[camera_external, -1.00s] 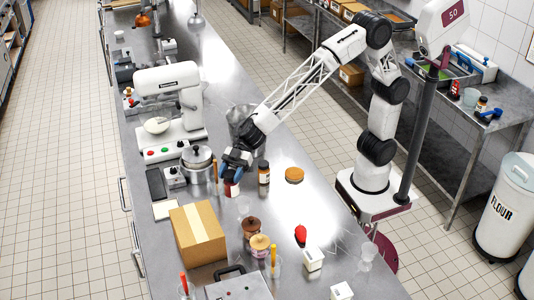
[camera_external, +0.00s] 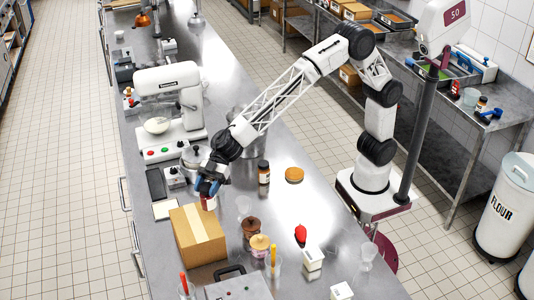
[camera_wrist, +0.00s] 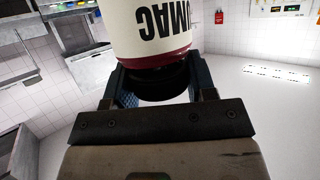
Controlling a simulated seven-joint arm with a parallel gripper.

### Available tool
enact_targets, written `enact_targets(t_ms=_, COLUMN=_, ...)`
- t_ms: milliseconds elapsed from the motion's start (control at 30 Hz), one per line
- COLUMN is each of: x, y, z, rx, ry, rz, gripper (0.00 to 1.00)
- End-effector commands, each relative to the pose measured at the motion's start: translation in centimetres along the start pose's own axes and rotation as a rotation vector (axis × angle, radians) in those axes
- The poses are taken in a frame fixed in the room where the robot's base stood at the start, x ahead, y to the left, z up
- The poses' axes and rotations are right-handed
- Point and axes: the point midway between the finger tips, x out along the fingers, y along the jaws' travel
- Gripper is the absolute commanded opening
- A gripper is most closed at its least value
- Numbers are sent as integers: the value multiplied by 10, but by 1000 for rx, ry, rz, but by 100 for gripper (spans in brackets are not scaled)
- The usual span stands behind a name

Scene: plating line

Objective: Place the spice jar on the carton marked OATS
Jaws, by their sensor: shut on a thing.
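My gripper (camera_external: 208,188) is shut on the spice jar (camera_external: 209,203), holding it by its black lid. In the wrist view the jar (camera_wrist: 152,32) has a cream label ending in "UMAC" and a dark red band; its far end is out of frame. The fingers (camera_wrist: 155,88) press the lid from both sides. In the external view the jar is at the far right corner of a brown carton (camera_external: 186,221) with a pale tape strip. I cannot tell whether the jar touches the carton. No OATS mark is readable on the carton.
A dark-lidded amber jar (camera_external: 263,173) and an orange-brown disc (camera_external: 294,175) stand right of the gripper. Lidded pots (camera_external: 260,244) and a clear cup (camera_external: 244,206) are near the carton. A white mixer (camera_external: 170,105) stands behind. The counter's right part has free room.

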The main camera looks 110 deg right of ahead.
Motion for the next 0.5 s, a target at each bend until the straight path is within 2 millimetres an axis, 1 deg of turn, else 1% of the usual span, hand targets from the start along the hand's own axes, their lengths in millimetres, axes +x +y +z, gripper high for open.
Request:
enact_targets(t_ms=100, x=16, y=9, z=-4, rx=1, ry=0, rz=0, gripper=11)
enact_targets(t_ms=300, x=36, y=21, z=-10, rx=0, ry=0, rz=1, gripper=11)
enact_targets(t_ms=500, x=43, y=26, z=-13, rx=0, ry=0, rz=1, gripper=11)
